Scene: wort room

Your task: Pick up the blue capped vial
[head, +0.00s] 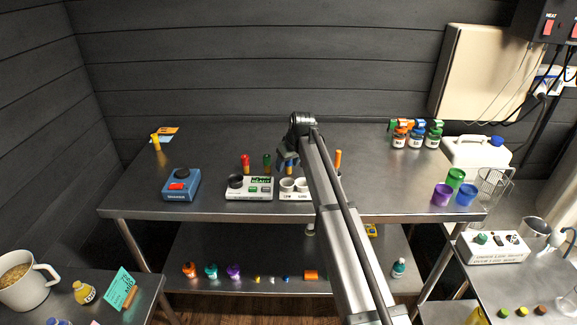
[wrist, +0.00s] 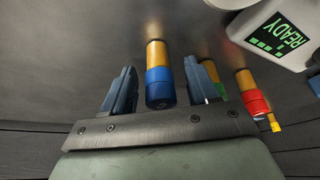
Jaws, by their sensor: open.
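The blue capped vial (wrist: 159,80) has an amber body and a blue cap. In the wrist view it stands between the two fingers of my gripper (wrist: 167,72), with a gap visible on each side. My gripper is open and not closed on it. In the head view my gripper (head: 287,161) is over the bench, just right of the green capped vial (head: 267,161); the blue one cannot be made out clearly there behind the fingers. In the wrist view the green vial (wrist: 220,90) is partly hidden behind the right finger.
A red capped vial (head: 245,162) stands left of the green one, and an orange item (head: 338,158) right of my arm. A white device with a green display (head: 249,188) and a white holder with cups (head: 294,189) sit in front. A blue box (head: 181,185) is further left.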

